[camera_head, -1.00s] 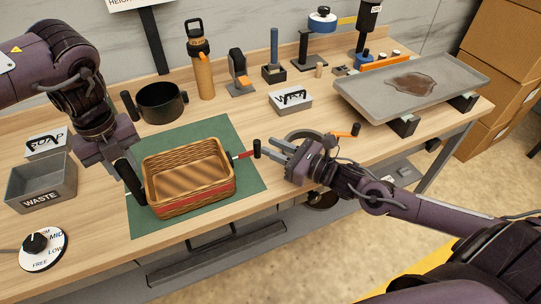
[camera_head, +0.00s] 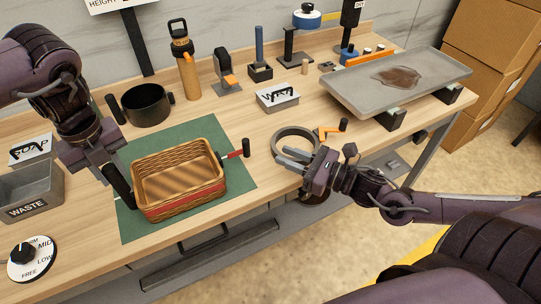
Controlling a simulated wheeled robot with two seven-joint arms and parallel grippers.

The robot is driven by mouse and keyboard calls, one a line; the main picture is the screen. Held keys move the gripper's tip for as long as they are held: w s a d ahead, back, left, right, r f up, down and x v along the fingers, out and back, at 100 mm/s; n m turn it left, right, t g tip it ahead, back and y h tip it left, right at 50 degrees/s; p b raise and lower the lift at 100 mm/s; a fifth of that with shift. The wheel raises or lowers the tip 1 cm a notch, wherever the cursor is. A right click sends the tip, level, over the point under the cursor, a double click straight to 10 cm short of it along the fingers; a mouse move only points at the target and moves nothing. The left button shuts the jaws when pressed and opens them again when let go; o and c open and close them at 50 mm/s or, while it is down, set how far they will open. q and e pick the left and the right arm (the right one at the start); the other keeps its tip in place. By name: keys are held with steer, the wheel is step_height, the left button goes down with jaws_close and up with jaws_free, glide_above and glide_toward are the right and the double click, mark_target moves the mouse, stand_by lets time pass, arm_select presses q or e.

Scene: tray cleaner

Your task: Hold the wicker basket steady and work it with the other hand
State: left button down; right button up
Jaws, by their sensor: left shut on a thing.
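The wicker basket (camera_head: 180,200), brown with a red band, sits on a green mat (camera_head: 139,228). A black handle (camera_head: 118,184) stands at its left side, and a red arm with a black grip (camera_head: 246,148) sticks out on its right. My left gripper (camera_head: 108,170) is shut at the top of the left black handle; its fingertips are partly hidden. My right gripper (camera_head: 284,160) is to the right of the basket, apart from the right grip. Its fingers look spread, with nothing seen between them.
A grey ring (camera_head: 279,144) and an orange-handled tool (camera_head: 328,132) lie close behind my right gripper. A black pot (camera_head: 147,106), an orange bottle (camera_head: 189,78) and a white-labelled box (camera_head: 277,98) stand behind the basket. A waste bin (camera_head: 50,195) is at left; a stained tray (camera_head: 350,95) at right.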

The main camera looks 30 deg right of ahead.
arm_select(q)
steer(key=c, duration=1.1)
jaws_free()
steer(key=shift+o, duration=0.2)
steer(key=shift+r, duration=0.1)
